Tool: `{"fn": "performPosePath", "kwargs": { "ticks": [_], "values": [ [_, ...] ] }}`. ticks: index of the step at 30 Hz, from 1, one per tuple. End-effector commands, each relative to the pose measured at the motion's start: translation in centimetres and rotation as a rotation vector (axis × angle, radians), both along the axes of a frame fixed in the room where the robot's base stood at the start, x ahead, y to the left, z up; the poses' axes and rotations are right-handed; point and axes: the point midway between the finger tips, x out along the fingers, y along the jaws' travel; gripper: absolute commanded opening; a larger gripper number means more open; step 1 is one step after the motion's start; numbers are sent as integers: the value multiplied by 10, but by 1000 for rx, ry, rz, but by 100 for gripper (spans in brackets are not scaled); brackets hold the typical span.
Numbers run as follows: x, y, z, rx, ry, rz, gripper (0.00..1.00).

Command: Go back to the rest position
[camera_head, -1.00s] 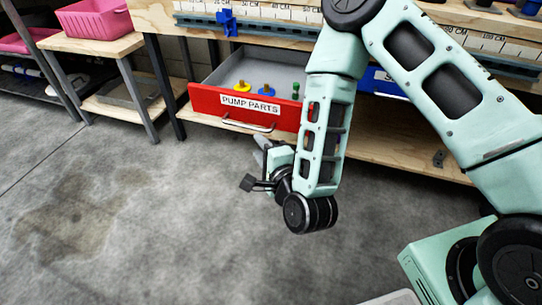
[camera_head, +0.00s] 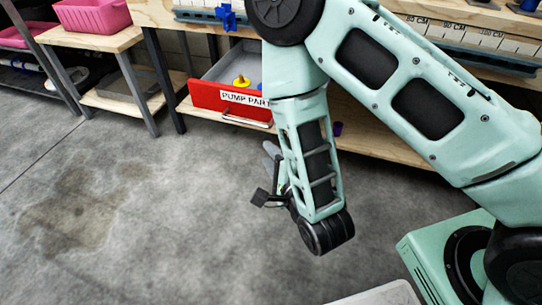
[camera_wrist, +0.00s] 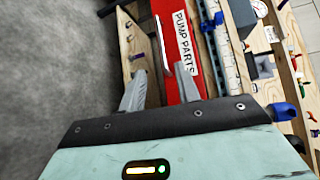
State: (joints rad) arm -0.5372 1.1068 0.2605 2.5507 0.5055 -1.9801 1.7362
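My gripper (camera_wrist: 160,88) shows in the wrist view with its two grey fingers apart and nothing between them. In the head view my gripper (camera_head: 272,152) hangs in the air over the floor, in front of the workbench, and is mostly hidden behind my forearm. The red drawer (camera_head: 208,97), labelled PUMP PARTS, is pulled out of the bench. A yellow part stands in it and a bit of a blue one shows; my arm hides its right side. The drawer front (camera_wrist: 183,40) also shows in the wrist view, past the fingertips and apart from them.
The workbench (camera_head: 160,14) runs along the back, with a lower wooden shelf (camera_head: 375,150). A small purple thing (camera_head: 338,128) is on that shelf. A pink bin (camera_head: 92,15) stands on a side table at the left. The concrete floor at left and front is clear.

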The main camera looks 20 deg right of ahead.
Motion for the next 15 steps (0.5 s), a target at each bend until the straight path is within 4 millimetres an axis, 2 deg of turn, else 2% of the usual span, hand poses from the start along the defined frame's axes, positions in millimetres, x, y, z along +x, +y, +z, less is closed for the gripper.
{"fn": "performPosePath", "kwargs": {
  "ticks": [15],
  "values": [
    [4,4,1,-29,28,11,33]
  ]
}}
